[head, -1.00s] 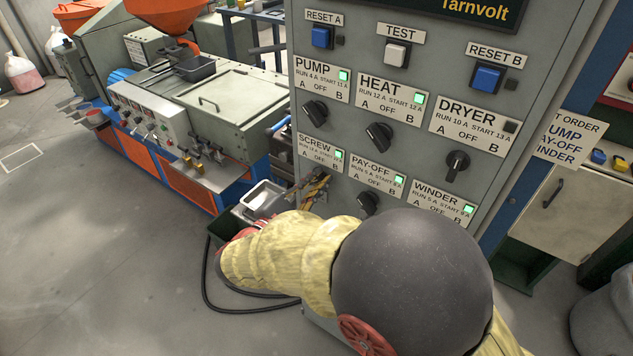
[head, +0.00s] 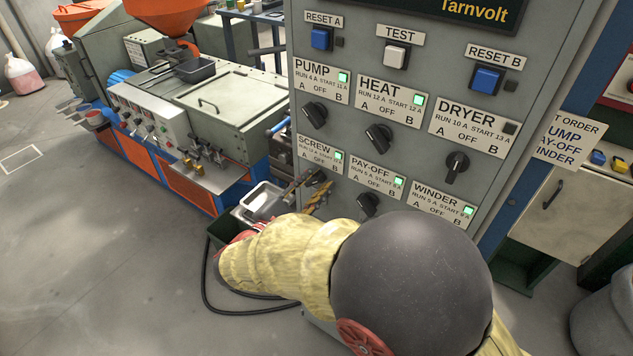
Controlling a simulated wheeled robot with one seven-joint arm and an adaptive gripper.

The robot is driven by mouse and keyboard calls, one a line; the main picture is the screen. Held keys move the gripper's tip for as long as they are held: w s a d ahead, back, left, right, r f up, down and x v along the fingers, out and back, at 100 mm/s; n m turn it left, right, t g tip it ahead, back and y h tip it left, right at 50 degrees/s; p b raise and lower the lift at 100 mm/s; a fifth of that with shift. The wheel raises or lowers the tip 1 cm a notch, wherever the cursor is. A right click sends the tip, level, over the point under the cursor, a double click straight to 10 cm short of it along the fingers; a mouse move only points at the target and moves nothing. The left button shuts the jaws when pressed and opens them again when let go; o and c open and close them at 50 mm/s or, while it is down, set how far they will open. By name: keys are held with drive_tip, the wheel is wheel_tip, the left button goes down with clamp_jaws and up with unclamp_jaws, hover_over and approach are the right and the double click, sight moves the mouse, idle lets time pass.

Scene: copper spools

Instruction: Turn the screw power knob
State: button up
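The screw label (head: 320,155) sits at the lower left of the grey control panel (head: 432,118), with a lit green lamp (head: 338,156). The screw knob below it is mostly hidden by my gripper, so its pointing direction cannot be read. My gripper (head: 307,191) is at that knob, its brownish fingers spread apart on either side of the knob's place. Whether they touch the knob cannot be told. My yellow-sleeved arm covers the panel's lower part.
Neighbouring knobs are close: pump (head: 314,115) above, pay-off (head: 369,204) to the right, partly behind my arm. Heat (head: 379,138) and dryer (head: 456,167) knobs are further off. A machine (head: 190,120) stands at left. Floor at lower left is open.

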drive_tip(key=v, duration=1.1)
drive_tip(key=shift+s+a, duration=0.3)
drive_tip(key=s+d+f+g+y, duration=0.1)
drive_tip(key=s+d+f+g, duration=0.35)
drive_tip(key=f, duration=0.45)
drive_tip(key=s+d+f+m+g+y, duration=0.2)
drive_tip(key=s+d+m+g+y, duration=0.4)
drive_tip(key=s, duration=0.3)
drive_tip(key=s+d+r+m+t+y, duration=0.2)
drive_tip(key=s+d+r+m+y, duration=0.1)
drive_tip(key=d+r+m, duration=0.9)
drive_tip(key=shift+s+r+m+y, duration=0.3)
drive_tip(key=shift+r+m+y, duration=0.1)
drive_tip(key=shift+m+y, duration=0.15)
